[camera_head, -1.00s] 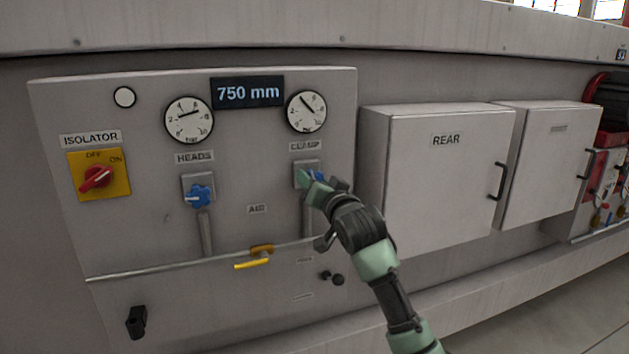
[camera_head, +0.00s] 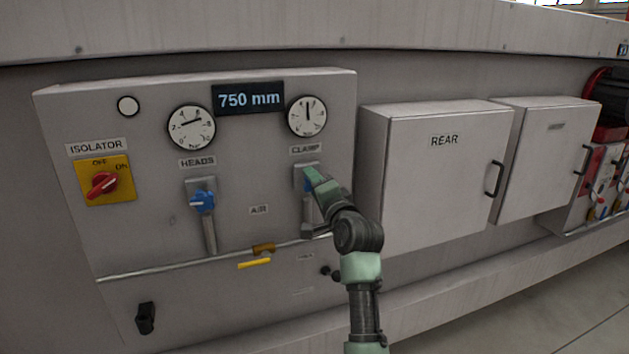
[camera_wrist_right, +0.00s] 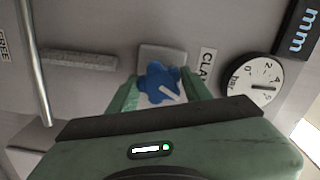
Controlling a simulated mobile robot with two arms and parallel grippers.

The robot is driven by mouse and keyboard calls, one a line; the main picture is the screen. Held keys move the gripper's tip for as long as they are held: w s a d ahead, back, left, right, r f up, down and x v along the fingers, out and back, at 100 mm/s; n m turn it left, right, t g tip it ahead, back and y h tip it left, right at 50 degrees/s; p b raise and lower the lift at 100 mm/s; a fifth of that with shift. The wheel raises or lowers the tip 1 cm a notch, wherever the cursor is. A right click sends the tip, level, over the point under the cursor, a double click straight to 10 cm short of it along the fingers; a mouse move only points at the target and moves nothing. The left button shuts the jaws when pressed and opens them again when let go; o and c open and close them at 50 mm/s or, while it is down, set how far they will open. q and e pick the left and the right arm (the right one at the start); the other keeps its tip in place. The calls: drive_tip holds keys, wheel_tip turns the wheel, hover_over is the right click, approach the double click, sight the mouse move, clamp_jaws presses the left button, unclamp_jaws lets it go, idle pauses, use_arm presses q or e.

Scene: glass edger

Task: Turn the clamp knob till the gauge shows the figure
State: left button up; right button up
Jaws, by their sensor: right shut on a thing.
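The blue clamp knob (camera_wrist_right: 160,82) is on a grey square mount under the CLAMP label (camera_head: 305,149). My right gripper (camera_head: 312,180) is shut on this knob, with a green finger on each side of it in the right wrist view (camera_wrist_right: 160,90). The fingers hide most of the knob in the head view. The clamp gauge (camera_head: 306,117) is above the label, and its needle points about straight up in the head view. It also shows in the right wrist view (camera_wrist_right: 256,82). The display (camera_head: 248,98) reads 750 mm. My left gripper is not in view.
A second blue knob (camera_head: 202,201) sits under the HEADS label and its gauge (camera_head: 191,128). The red isolator switch (camera_head: 102,185) is at the left. A pipe with a yellow lever (camera_head: 254,264) runs below. The REAR cabinet (camera_head: 440,175) stands right of the panel.

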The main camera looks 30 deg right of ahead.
drive_tip(key=shift+f+m, duration=0.1)
drive_tip(key=shift+m, duration=0.2)
drive_tip(key=o, duration=1.4)
drive_tip(key=shift+c, duration=0.2)
drive_tip(key=shift+s, duration=0.15)
drive_tip(key=b+v, duration=0.2)
drive_tip(key=v, duration=0.5)
drive_tip(key=shift+s, duration=0.3)
drive_tip(key=shift+a, duration=0.1)
